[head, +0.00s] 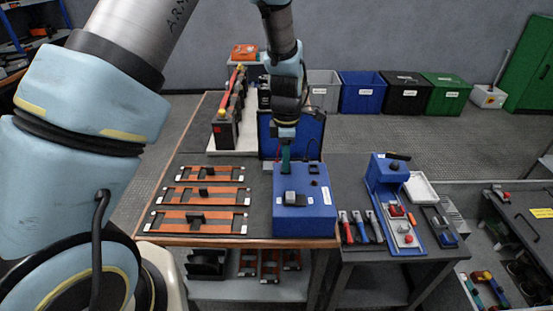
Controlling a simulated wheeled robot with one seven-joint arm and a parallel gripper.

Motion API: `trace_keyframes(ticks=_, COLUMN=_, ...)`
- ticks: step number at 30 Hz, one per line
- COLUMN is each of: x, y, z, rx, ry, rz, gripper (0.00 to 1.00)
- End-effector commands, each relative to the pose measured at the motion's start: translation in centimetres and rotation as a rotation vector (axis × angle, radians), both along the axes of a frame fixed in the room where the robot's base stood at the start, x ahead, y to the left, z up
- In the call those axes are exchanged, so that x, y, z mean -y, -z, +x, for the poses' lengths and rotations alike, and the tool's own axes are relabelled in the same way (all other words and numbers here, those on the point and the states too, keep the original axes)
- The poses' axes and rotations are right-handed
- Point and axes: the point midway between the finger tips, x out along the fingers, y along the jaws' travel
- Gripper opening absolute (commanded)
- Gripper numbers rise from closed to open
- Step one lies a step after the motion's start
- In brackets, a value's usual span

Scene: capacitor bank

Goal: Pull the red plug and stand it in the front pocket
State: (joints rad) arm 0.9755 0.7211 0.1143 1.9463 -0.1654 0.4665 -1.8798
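My gripper (285,160) points down at the back left of a blue box (303,222) on the brown-edged bench. Its fingers are small and dark here; I cannot tell whether they are open or hold anything. The blue box has a grey block and dark openings on top, with a blue raised panel (309,132) behind it. A thin red line shows against that panel. On the right table, a blue fixture (382,202) carries red-topped pieces (397,211) and grey blocks. I cannot tell which red piece is the plug, or make out the front pocket.
Several orange strips (205,196) with dark handles lie on the bench left of the box. Hand tools with red and blue handles (360,226) and a white tray (420,189) are on the right table. Labelled bins (362,92) stand behind. My arm fills the left.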

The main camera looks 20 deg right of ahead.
Motion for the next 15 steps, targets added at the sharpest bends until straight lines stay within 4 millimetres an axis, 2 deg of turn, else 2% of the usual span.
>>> trace_keyframes(ticks=1, x=-0.48, y=1.51, z=-0.65, rx=-0.015, ry=0.000, rz=0.016, gripper=0.35)
trace_keyframes(ticks=8, x=-0.46, y=1.56, z=-0.82, rx=-0.017, ry=0.001, rz=0.017, gripper=0.60)
trace_keyframes(ticks=15, x=-0.38, y=1.50, z=-0.99, rx=-0.021, ry=0.001, rz=0.017, gripper=0.61)
